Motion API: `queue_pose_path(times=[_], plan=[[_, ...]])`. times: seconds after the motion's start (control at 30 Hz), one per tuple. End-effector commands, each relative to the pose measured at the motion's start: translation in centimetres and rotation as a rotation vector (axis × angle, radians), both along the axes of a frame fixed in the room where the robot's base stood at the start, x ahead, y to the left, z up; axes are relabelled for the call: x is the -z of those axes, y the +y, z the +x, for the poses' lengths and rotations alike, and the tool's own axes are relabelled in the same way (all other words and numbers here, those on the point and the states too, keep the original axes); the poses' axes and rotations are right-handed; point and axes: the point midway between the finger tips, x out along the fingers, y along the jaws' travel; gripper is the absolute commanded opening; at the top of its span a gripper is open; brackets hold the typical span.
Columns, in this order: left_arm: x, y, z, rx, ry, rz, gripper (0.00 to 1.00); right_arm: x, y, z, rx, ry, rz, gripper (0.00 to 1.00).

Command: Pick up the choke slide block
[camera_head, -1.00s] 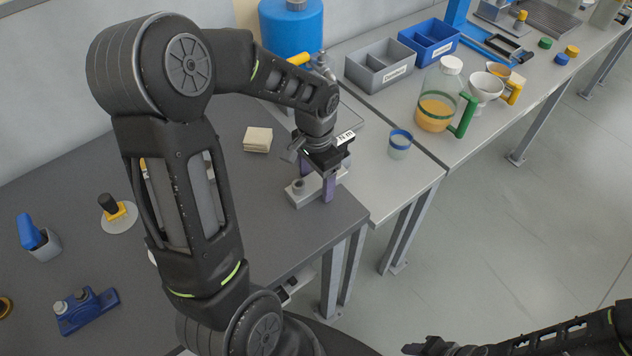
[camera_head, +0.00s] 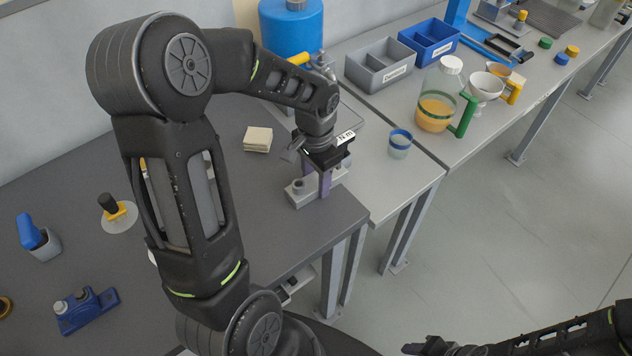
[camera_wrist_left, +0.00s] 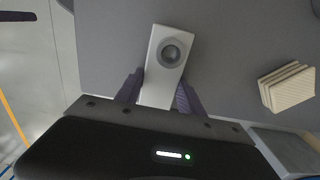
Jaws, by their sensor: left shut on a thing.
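The choke slide block (camera_head: 299,191) is a light grey rectangular block with a round knob or socket near one end. It lies by the front right corner of the dark tabletop. In the left wrist view the block (camera_wrist_left: 157,92) sits between the purple fingers. My left gripper (camera_head: 317,181) points down and is shut on the block. It also shows in the left wrist view (camera_wrist_left: 159,92). The block's far end is hidden by the gripper body. I cannot tell whether the block is lifted clear of the table. My right gripper (camera_head: 412,348) is at the bottom edge, away from the tables.
A stack of cream pads (camera_head: 258,139) lies behind the block. A blue-rimmed cup (camera_head: 400,144), a jug of orange stuff (camera_head: 436,100) and a grey divided bin (camera_head: 379,70) stand to the right. A blue tank (camera_head: 290,30) stands behind the gripper. Open floor lies right.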

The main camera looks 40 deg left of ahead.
Motion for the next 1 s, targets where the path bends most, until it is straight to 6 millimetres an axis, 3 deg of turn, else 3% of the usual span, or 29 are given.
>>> queue_pose_path(times=[0.67,0.83,1.0], plan=[[-0.2,0.0,0.1,0.000,-0.002,0.000,0.00,0.0,0.0,0.0,0.000,0.000,0.000,0.46],[-1.5,0.0,0.2,0.001,-0.006,0.001,0.00,0.2,0.0,0.0,0.000,0.000,0.000,0.46],[-4.3,0.0,0.2,0.000,-0.008,0.001,0.00,0.5,0.0,0.1,-0.001,-0.002,0.002,0.46]])
